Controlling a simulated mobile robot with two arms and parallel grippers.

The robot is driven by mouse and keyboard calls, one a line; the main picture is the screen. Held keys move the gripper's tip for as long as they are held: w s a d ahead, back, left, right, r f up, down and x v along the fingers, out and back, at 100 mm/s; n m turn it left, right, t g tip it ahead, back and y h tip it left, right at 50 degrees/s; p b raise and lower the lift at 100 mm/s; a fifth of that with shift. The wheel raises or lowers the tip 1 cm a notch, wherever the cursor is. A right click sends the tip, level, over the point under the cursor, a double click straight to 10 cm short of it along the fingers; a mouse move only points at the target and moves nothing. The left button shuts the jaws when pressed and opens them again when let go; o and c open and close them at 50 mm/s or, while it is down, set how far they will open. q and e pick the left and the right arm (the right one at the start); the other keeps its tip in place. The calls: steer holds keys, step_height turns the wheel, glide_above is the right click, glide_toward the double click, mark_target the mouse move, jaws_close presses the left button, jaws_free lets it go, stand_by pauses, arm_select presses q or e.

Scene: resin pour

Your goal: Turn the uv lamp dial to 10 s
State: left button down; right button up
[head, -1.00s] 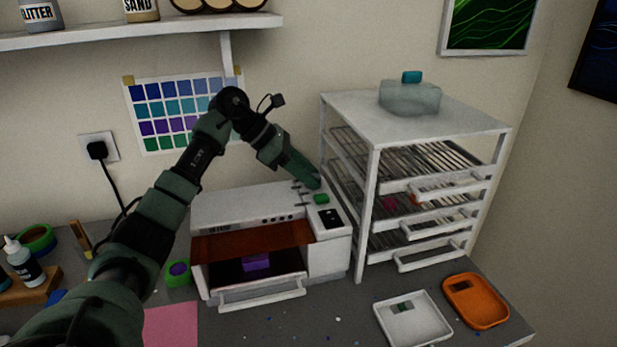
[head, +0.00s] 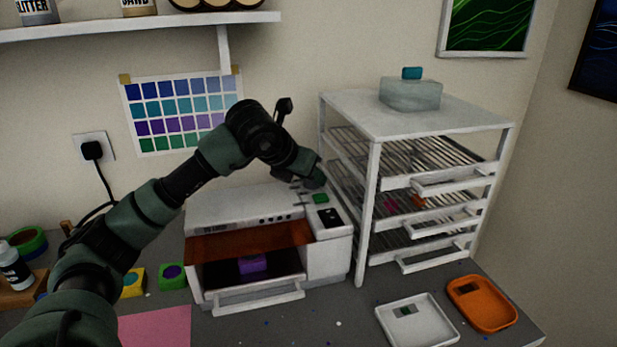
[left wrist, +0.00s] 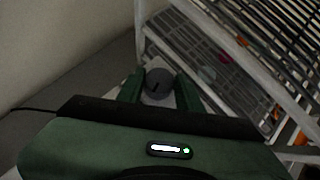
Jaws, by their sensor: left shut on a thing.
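The white uv lamp (head: 235,212) stands on the bench, with an orange window over its open front and a purple block (head: 252,264) inside. My left gripper (head: 314,179) reaches down to the rear right corner of the lamp's top and hides the dial in the head view. In the left wrist view, the round grey dial (left wrist: 158,83) with a dark pointer mark sits between my two green fingers, which are shut on it. The dial's setting cannot be read. My right gripper is not in view.
A white drying rack (head: 372,215) stands close right of the lamp, with a translucent container (head: 410,96) on top. A white tray (head: 440,333) and an orange tray (head: 499,318) lie front right. A pink mat (head: 155,327) lies front left.

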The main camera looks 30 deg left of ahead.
arm_select(q)
steer(key=n+y, duration=0.2)
steer(key=n, duration=0.1)
steer(key=shift+d+b, duration=0.25)
steer(key=shift+b, duration=0.15)
steer(key=shift+f+n+g+y, duration=0.1)
steer(key=shift+n+g+y, duration=0.4)
steer(key=shift+n+y, duration=0.5)
steer(key=shift+n, duration=0.3)
steer(key=c, duration=0.9)
jaws_free()
steer(key=shift+c, duration=0.2)
